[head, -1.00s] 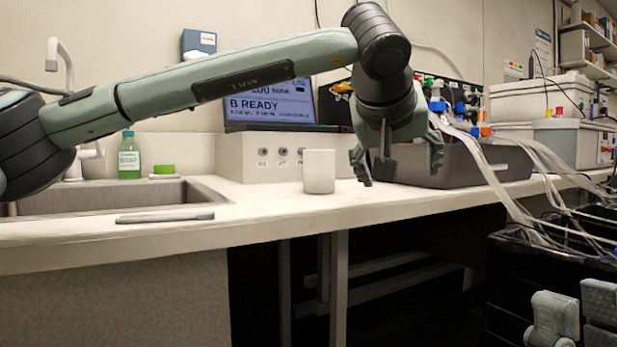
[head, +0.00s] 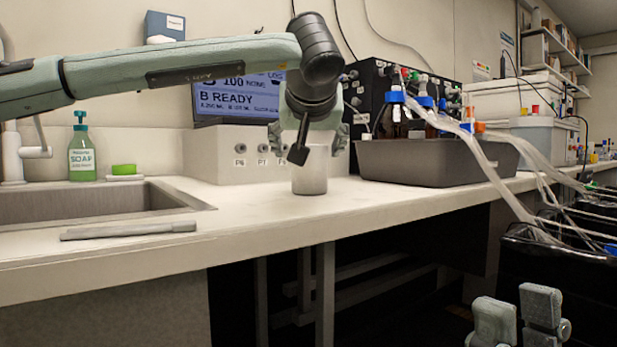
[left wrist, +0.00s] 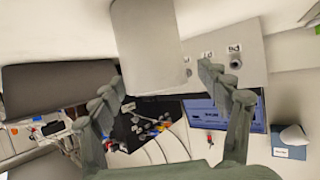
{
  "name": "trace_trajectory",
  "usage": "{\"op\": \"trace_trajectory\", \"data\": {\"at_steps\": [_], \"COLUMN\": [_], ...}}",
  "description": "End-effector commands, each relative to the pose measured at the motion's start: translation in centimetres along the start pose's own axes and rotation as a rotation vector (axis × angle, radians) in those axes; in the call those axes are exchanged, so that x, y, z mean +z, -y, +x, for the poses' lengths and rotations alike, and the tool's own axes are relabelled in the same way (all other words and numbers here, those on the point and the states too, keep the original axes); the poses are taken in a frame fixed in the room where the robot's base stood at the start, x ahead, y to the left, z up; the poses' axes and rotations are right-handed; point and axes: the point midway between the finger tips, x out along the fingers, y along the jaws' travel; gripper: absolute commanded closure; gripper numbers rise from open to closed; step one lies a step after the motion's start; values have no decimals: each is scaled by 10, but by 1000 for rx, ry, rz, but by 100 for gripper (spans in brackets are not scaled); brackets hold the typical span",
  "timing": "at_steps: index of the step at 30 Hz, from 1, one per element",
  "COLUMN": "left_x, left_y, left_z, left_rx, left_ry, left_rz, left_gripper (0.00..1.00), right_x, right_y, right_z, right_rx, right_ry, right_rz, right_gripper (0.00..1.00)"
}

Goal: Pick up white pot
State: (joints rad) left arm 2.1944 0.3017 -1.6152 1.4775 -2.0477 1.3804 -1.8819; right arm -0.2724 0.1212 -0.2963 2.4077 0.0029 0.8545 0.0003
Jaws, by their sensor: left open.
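The white pot (head: 310,178) is a plain cylinder standing upright on the pale worktop, in front of the white instrument box. My left gripper (head: 318,150) is open at the pot, its fingers reaching down over the pot's upper part in the head view. In the left wrist view, the pot (left wrist: 150,45) fills the upper middle, with the open left gripper's fingers (left wrist: 160,78) spread on either side, and no grip on it shows. My right gripper (head: 518,315) is low at the bottom right, away from the worktop, and its opening is unclear.
A grey tray (head: 425,163) with bottles and tubes stands right of the pot. A sink (head: 95,212), green soap bottle (head: 81,150) and flat grey bar (head: 128,231) are to the left. The worktop in front of the pot is clear.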

Motion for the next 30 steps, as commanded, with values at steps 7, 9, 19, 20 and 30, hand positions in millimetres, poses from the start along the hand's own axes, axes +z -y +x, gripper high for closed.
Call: {"op": "trace_trajectory", "data": {"at_steps": [7, 9, 19, 20, 30], "left_x": [3, 2, 2, 2, 2], "left_y": [-4, -4, -4, -3, -3], "left_z": [34, 36, 36, 36, 36], "left_rx": [0, 1, 1, 1, 1], "left_ry": [2, 1, 1, 1, 1], "left_rz": [0, 1, 1, 1, 0], "left_gripper": [24, 24, 39, 43, 71], "right_x": [2, 2, 1, 1, 1], "right_y": [1, 1, 1, 1, 1], "right_z": [0, 1, 1, 1, 1], "right_rx": [-16, -16, -17, -17, -17], "right_ry": [-10, -11, -12, -12, -12], "right_rz": [-3, -3, -3, -3, -3], "right_gripper": [73, 73, 73, 73, 73]}}
